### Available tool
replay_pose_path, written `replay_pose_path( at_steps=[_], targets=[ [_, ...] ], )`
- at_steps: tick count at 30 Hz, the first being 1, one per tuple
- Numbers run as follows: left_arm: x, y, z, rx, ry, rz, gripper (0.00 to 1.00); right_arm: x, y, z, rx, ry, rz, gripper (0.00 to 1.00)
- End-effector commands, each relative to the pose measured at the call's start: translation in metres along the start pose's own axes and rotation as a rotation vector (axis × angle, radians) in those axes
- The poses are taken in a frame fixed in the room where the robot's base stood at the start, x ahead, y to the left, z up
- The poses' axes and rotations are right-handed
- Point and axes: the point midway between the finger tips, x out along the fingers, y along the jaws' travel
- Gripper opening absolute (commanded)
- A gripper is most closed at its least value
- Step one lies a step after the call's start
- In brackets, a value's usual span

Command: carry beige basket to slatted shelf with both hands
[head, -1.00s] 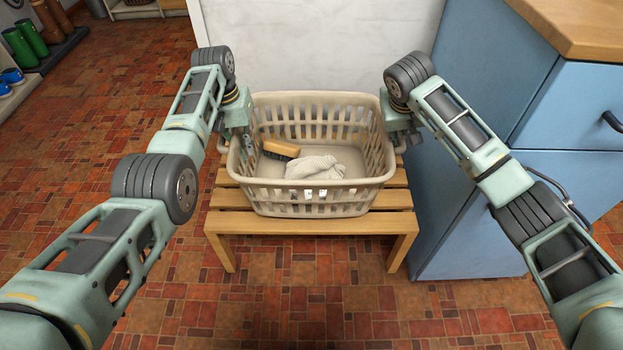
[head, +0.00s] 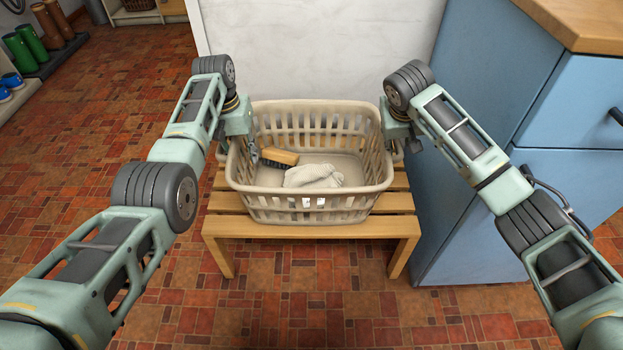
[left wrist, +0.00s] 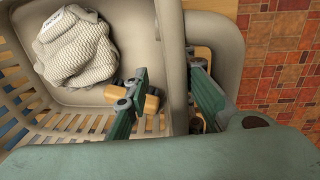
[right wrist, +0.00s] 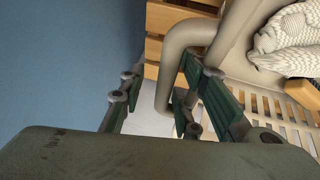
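The beige basket (head: 310,203) stands upright on a slatted wooden stand (head: 312,228). It holds a brush (head: 279,157) and a pale knitted cloth (head: 313,176). My left gripper (head: 238,150) is at the basket's left end. In the left wrist view its fingers (left wrist: 168,95) are apart, one inside the basket and one outside, with the rim between them. My right gripper (head: 403,144) is at the right end. In the right wrist view its fingers (right wrist: 155,105) are apart on either side of the tubular handle (right wrist: 185,38). I cannot see clear contact on either side.
A blue cabinet (head: 480,130) with a wooden top stands close to the right of the stand. A white wall panel (head: 320,50) is behind the basket. Boots (head: 45,30) stand at the far left. The tiled floor (head: 110,110) on the left is open.

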Motion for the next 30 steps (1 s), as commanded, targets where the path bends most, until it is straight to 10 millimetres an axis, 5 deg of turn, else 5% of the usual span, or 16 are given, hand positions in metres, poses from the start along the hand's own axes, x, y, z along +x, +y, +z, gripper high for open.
replay_pose_path(
  at_steps=[8, 30],
  targets=[
    [-0.026, 0.003, 0.0, -0.001, 0.001, -0.001, 0.23, -0.024, 0.004, -0.01, -0.001, 0.001, -0.002, 0.32],
    [-0.148, 0.017, 0.0, 0.0, 0.001, 0.0, 0.23, -0.135, 0.029, -0.056, -0.001, 0.001, -0.001, 0.32]
  ],
)
